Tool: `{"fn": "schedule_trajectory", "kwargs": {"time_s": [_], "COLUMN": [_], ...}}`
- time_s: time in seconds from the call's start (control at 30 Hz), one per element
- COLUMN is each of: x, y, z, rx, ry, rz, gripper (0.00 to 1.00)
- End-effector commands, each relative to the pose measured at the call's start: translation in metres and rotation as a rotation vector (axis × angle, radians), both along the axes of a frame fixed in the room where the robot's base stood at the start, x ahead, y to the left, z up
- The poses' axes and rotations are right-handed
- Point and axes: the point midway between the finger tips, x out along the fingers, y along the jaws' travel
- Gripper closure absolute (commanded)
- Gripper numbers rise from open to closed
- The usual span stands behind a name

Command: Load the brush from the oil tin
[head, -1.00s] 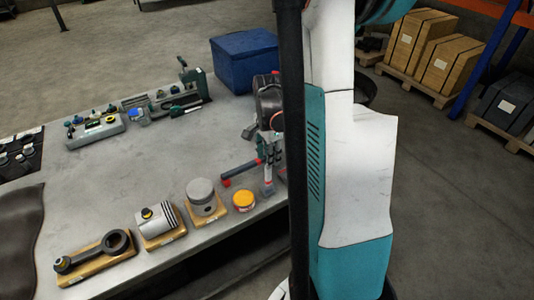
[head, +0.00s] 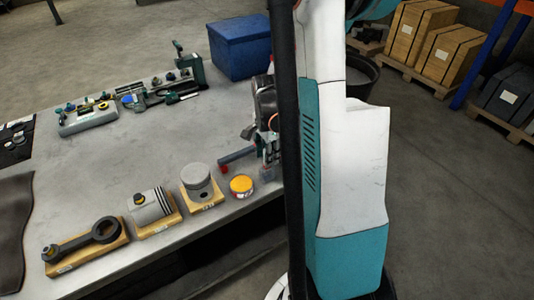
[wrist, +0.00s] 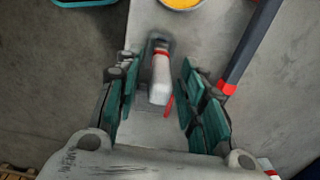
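The oil tin (head: 242,186), yellow on top, stands near the bench's front edge; its near rim also shows at the top of the wrist view (wrist: 180,4). My gripper (head: 266,160) is partly hidden behind my own arm, right of the tin. In the wrist view my gripper (wrist: 156,88) is open, its teal pads apart. A pale handle-like thing with a red band and dark end (wrist: 160,75), possibly the brush, lies between the pads in the picture, with gaps on both sides. I cannot tell its height relative to the fingertips.
A dark bar with a red band (wrist: 247,50) lies right of the gripper. A piston (head: 196,176), a second piston-like part (head: 148,208) and a connecting rod (head: 85,245) sit on wooden blocks. A blue box (head: 238,50) stands at the back. The middle of the bench (head: 130,155) is clear.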

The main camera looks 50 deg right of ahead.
Motion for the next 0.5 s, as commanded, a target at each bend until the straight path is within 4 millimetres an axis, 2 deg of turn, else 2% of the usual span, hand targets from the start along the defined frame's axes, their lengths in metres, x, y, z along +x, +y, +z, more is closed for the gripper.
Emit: {"fn": "schedule_trajectory", "kwargs": {"time_s": [0.03, 0.07, 0.2, 0.5], "x": [0.0000, 0.0000, 0.0000, 0.0000], "y": [0.0000, 0.0000, 0.0000, 0.0000], "z": [0.0003, 0.0003, 0.0003, 0.0024], "rx": [0.000, 0.000, 0.000, 0.000], "ry": [0.000, 0.000, 0.000, 0.000], "rz": [0.000, 0.000, 0.000, 0.000], "gripper": [0.63, 0.68, 1.00, 1.00]}}
